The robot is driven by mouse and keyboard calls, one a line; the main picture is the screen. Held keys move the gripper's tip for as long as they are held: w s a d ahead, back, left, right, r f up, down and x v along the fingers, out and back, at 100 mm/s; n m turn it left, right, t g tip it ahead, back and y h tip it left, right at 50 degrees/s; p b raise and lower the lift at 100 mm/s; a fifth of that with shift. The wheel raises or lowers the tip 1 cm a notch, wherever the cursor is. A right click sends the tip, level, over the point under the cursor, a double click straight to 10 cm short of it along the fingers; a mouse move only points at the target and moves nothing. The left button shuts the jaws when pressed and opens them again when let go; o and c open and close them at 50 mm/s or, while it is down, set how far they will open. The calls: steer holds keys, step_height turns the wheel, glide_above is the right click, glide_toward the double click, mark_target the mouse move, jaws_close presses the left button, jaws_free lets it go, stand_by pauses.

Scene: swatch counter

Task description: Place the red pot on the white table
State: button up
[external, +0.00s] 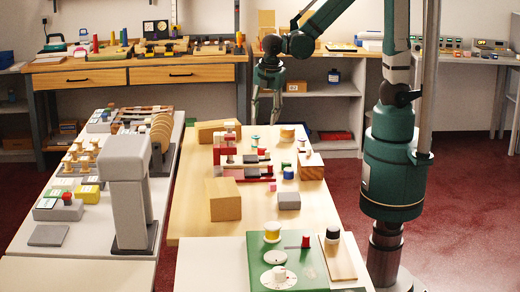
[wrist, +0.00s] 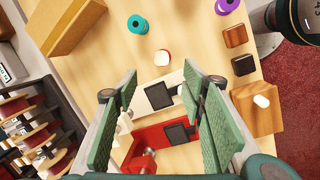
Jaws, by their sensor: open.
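My gripper (external: 264,118) hangs open and empty above the far part of the light wooden table (external: 188,205). Its green fingers spread wide in the wrist view (wrist: 160,82). A small round piece with a white top and red side (wrist: 162,57) lies on the wood just beyond the fingertips; I cannot tell whether it is the red pot. A red cylinder (external: 306,241) stands on the green board (external: 257,250) in front. A white-topped table (external: 172,172) runs along the left, and another pale top (external: 200,265) is at the front.
Red and white holders with dark blocks (wrist: 165,137) lie below the fingers. A teal spool (wrist: 137,24), a purple spool (wrist: 227,5) and wooden blocks (wrist: 258,108) are nearby. A grey column-like device (external: 128,200) stands on the left table. Bare wood shows at the middle table's left edge.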

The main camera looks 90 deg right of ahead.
mark_target(262, 148)
step_height(262, 148, down, 7)
steer(key=w+n+g, duration=0.1)
steer(key=n, duration=0.2)
steer(key=shift+w+d+r+h+b, duration=0.2)
steer(key=shift+w+d+h+b, duration=0.05)
steer(key=shift+w+h+b, duration=0.15)
steer(key=shift+f, duration=0.1)
steer(key=shift+x, duration=1.15)
steer(key=shift+s+f+b, duration=0.1)
steer(key=shift+s+b, duration=0.05)
steer(key=shift+b, duration=0.15)
steer(key=shift+b+x, duration=0.7)
steer(key=shift+x, duration=1.8)
steer(key=shift+s, duration=0.15)
steer(key=shift+a, duration=0.1)
steer(key=c, duration=1)
